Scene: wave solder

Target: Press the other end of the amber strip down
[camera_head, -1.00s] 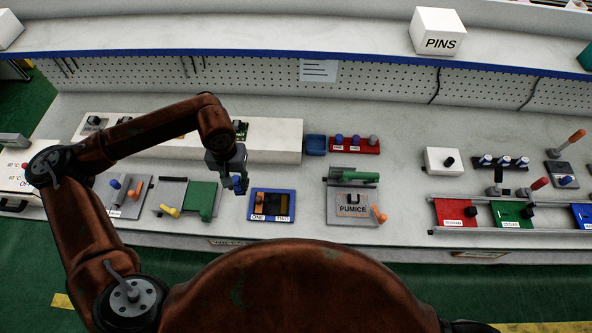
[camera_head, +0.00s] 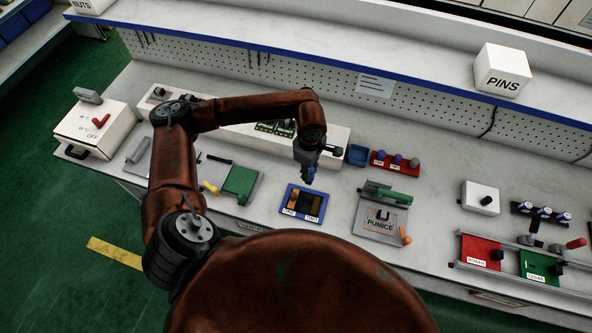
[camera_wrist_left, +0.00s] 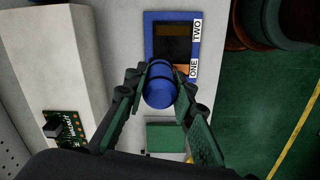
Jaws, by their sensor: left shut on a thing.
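A blue tray (camera_head: 323,199) with labels ONE and TWO lies on the bench. An amber strip (camera_head: 292,198) shows in its ONE side in the head view. In the left wrist view an orange piece of it (camera_wrist_left: 181,70) shows beside the ONE label, the rest hidden behind my gripper. A dark brown strip (camera_wrist_left: 172,32) lies in the TWO side. My left gripper (camera_head: 308,174) is shut on a blue rounded tool (camera_wrist_left: 160,90) and appears over the tray's far edge. I cannot tell whether the tool touches anything. My right gripper is out of view.
A green plate (camera_head: 240,183) lies left of the tray and the PUMICE board (camera_head: 380,222) right of it. Bare bench surrounds the tray.

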